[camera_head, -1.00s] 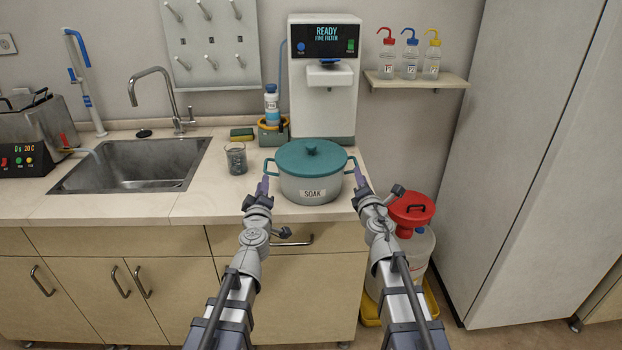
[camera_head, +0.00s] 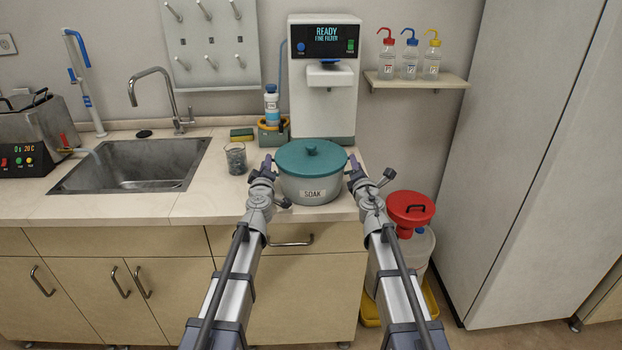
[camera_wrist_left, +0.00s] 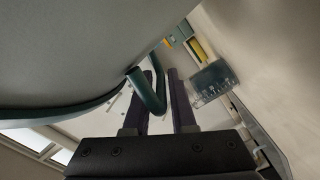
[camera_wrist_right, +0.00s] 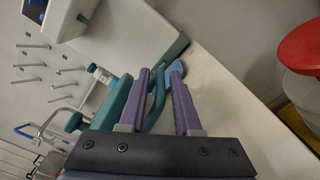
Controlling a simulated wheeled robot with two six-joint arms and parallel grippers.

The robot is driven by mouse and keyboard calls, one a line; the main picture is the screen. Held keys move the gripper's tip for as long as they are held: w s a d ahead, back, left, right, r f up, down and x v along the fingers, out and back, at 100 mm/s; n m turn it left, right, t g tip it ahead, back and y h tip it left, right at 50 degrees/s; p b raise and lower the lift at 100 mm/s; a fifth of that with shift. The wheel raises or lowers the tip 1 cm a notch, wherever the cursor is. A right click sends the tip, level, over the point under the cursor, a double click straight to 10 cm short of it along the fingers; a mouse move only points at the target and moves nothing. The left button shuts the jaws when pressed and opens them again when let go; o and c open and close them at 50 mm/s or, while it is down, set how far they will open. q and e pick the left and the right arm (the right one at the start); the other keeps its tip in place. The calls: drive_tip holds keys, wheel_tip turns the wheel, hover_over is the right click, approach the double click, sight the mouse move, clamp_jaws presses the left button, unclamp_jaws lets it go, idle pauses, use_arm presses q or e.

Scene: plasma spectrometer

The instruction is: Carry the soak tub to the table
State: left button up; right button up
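The soak tub (camera_head: 311,184) is a grey pot with a teal lid and a SOAK label, standing upright on the counter in front of a white dispenser. My left gripper (camera_head: 265,168) is at its left handle. In the left wrist view, the teal handle (camera_wrist_left: 154,102) lies between the open fingers (camera_wrist_left: 163,90). My right gripper (camera_head: 352,168) is at the right handle. In the right wrist view, that handle (camera_wrist_right: 157,98) lies between the open fingers (camera_wrist_right: 160,85), with a gap beside it. No table other than the counter shows.
A glass beaker (camera_head: 236,158) stands just left of the tub, near my left gripper. The dispenser (camera_head: 323,90) is close behind. A sink (camera_head: 130,168) lies further left. A red-lidded container (camera_head: 411,209) stands on the floor right of the counter.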

use_arm(q)
drive_tip(key=shift+c, duration=0.3)
use_arm(e)
drive_tip(key=shift+c, duration=0.4)
use_arm(q)
clamp_jaws()
use_arm(e)
drive_tip(key=c, duration=0.3)
clamp_jaws()
